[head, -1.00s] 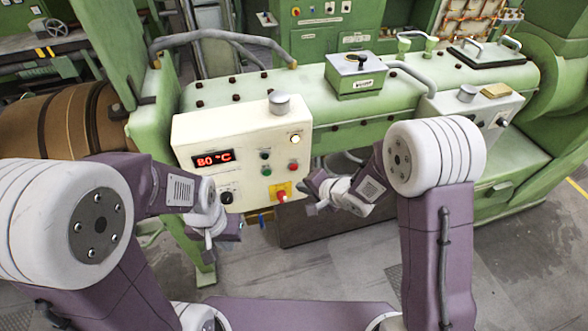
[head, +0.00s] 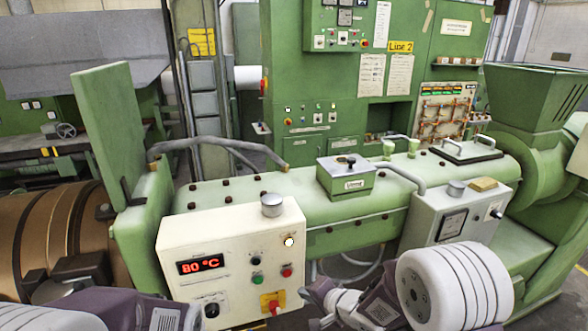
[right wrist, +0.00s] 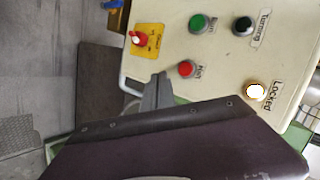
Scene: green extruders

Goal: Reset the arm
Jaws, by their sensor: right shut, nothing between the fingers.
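My right arm (head: 455,285) shows at the lower right of the head view, with its right gripper (head: 308,297) beside the lower right edge of the cream control box. The gripper is shut and empty. In the right wrist view a grey fingertip (right wrist: 156,92) shows in front of the control box face. My left arm (head: 165,314) shows only in part at the bottom left of the head view; its gripper is out of the frame.
The cream control box (head: 232,232) reads 80 °C and carries buttons and a red switch (head: 273,306) on a yellow plate. Behind it runs the green extruder barrel (head: 300,190). A grey box (head: 455,222) stands at right. A hopper (head: 530,95) rises far right.

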